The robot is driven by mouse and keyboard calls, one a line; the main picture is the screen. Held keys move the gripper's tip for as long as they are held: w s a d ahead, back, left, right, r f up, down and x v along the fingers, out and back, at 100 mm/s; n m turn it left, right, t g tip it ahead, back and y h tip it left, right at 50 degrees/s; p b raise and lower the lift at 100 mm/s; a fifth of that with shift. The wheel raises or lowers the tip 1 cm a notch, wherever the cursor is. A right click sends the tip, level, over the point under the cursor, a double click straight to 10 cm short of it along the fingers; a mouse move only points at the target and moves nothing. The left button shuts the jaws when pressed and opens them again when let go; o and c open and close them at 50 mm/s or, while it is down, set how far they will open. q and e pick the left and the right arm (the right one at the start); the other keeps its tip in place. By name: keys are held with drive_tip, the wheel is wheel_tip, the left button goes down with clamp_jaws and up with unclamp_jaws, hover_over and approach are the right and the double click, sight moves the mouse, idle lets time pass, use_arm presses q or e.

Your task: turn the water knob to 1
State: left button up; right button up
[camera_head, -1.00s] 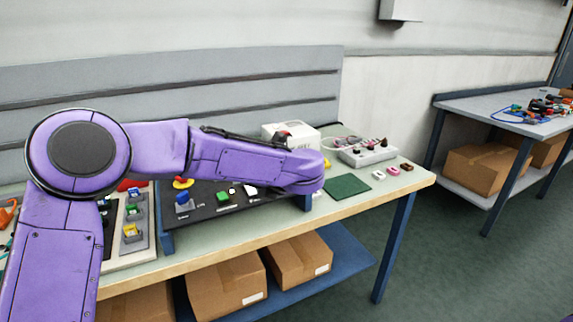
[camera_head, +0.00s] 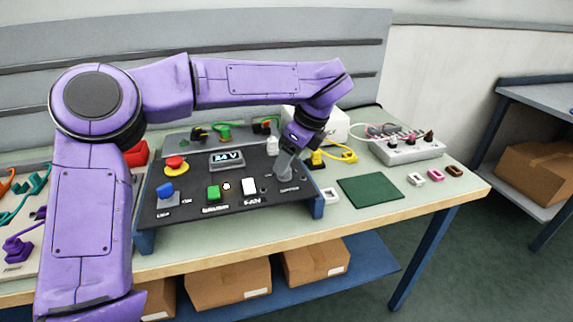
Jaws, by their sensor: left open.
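A black control panel (camera_head: 226,208) stands on the table with a red mushroom button on a yellow base (camera_head: 175,164), a blue knob (camera_head: 166,190), a green switch (camera_head: 213,193), a white switch (camera_head: 249,186) and a small display (camera_head: 227,159). Most labels are too small to read, and I cannot tell which control is the water knob. My left gripper (camera_head: 284,172) points down over the right end of the panel, its grey fingers open. They hide part of the panel there. I cannot tell whether they touch it. My right gripper is not in view.
A grey box with dark knobs (camera_head: 408,149) and a white box (camera_head: 337,124) stand behind and right. A green mat (camera_head: 370,192) and several small connectors lie right of the panel. A yellow cable (camera_head: 342,153) lies behind the gripper. Cardboard boxes (camera_head: 229,284) sit on the lower shelf.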

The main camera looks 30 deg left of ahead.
use_arm(q)
drive_tip(key=f, duration=0.2)
drive_tip(key=w+a+f, duration=0.1)
drive_tip(key=shift+f, duration=0.25)
drive_tip(key=shift+s+a+r, duration=0.1)
drive_tip(key=shift+s, duration=0.2)
drive_tip(key=shift+w, duration=0.15)
drive_tip(key=c, duration=1)
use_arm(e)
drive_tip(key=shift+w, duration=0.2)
